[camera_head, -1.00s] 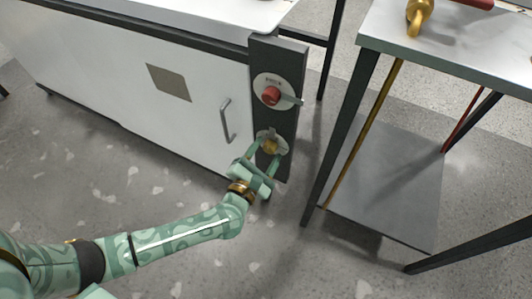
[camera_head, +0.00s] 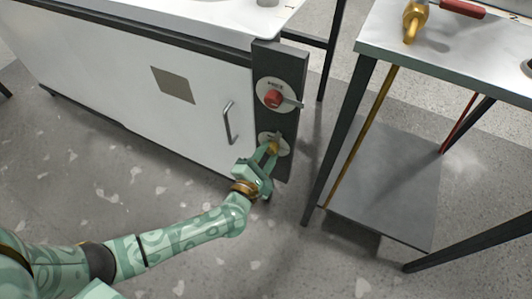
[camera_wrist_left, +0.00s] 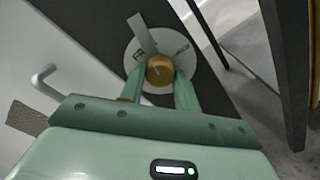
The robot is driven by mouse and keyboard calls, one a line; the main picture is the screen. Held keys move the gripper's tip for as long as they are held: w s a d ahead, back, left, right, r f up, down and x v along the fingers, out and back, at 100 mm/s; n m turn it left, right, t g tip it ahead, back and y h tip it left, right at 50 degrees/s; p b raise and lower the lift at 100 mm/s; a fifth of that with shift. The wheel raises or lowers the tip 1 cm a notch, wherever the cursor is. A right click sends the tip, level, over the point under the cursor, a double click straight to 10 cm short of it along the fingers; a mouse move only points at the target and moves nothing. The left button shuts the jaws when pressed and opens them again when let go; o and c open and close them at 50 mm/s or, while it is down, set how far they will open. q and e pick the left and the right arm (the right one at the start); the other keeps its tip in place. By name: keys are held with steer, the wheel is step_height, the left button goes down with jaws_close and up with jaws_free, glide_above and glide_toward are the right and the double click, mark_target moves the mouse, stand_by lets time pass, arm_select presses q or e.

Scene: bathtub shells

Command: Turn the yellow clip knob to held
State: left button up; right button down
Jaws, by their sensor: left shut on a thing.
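The yellow clip knob (camera_wrist_left: 160,70) sits on a round pale dial (camera_wrist_left: 184,49) on the dark panel (camera_head: 279,62). A grey pointer (camera_wrist_left: 140,32) stands out from the knob across the dial. In the head view the yellow knob (camera_head: 273,149) is partly hidden by the fingers. My left gripper (camera_head: 268,156) is shut on the yellow knob, with one finger on each side of it. The left wrist view also shows the left gripper (camera_wrist_left: 160,84) at the knob. The lettering on the dial is only partly readable. My right gripper is not in view.
A red knob (camera_head: 272,98) on its own pale dial sits above on the same panel. A white cabinet door with a bar handle (camera_head: 229,122) is left of it. A metal table (camera_head: 440,45) with dark legs stands close on the right.

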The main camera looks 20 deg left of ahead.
arm_select(q)
steer(key=shift+r+m, duration=0.1)
steer(key=shift+m, duration=0.4)
steer(key=m+p, duration=0.2)
steer(key=m, duration=0.1)
steer(key=shift+m, duration=0.3)
steer(key=m+p, duration=0.2)
steer(key=m, duration=0.5)
steer(key=shift+s+d, duration=0.1)
steer(key=shift+f+m+p, duration=0.2)
steer(key=shift+m+p, duration=0.25)
steer(key=shift+m, duration=1.35)
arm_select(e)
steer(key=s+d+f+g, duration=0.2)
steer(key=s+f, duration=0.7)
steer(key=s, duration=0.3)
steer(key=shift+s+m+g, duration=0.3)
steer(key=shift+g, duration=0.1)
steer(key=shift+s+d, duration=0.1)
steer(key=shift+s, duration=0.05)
arm_select(q)
steer(key=o, duration=0.9)
steer(key=shift+o, duration=0.4)
